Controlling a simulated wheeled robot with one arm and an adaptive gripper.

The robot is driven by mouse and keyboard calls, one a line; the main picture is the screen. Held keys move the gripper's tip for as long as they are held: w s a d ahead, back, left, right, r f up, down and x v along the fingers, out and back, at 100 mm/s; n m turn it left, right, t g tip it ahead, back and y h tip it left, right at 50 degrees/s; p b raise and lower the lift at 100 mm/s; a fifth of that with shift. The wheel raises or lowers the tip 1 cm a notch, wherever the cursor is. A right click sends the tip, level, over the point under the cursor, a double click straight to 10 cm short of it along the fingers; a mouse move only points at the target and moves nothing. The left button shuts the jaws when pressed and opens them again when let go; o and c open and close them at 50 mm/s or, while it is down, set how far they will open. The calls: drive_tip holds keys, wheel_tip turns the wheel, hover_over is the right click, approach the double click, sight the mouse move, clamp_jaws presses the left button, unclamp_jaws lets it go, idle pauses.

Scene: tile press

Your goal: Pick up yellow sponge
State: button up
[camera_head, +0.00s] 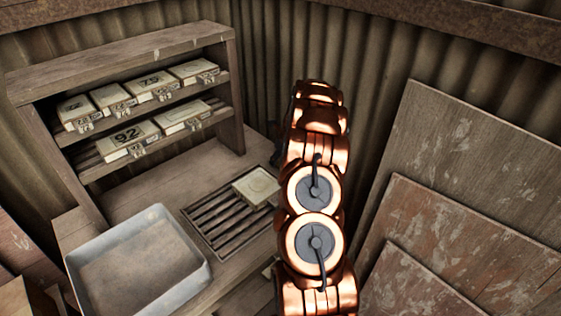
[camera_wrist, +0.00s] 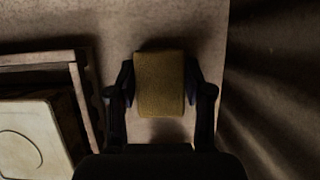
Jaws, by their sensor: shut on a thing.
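The yellow sponge (camera_wrist: 160,84) is in the middle of the wrist view, a dull yellow block between the two fingers of my gripper (camera_wrist: 160,92). The fingers are shut on its left and right sides. A shadow lies on the pale surface below it; I cannot tell whether the sponge is touching that surface or just above it. In the head view my copper arm hides the sponge and most of the gripper.
A slatted rack (camera_head: 215,232) holding a pale tile (camera_head: 257,186) is left of my arm; the tile also shows in the wrist view (camera_wrist: 28,135). A metal tray (camera_head: 140,262), a shelf of numbered boxes (camera_head: 127,134) and leaning boards (camera_head: 470,160) surround it. A corrugated wall (camera_wrist: 275,90) stands close right of the gripper.

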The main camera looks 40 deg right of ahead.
drive_tip(key=shift+r, duration=0.15)
wheel_tip(320, 180, up, 10)
drive_tip(key=b, duration=0.2)
drive_tip(key=shift+b, duration=0.35)
drive_tip(key=o, duration=0.3)
drive_tip(key=c, duration=0.4)
idle(0.9)
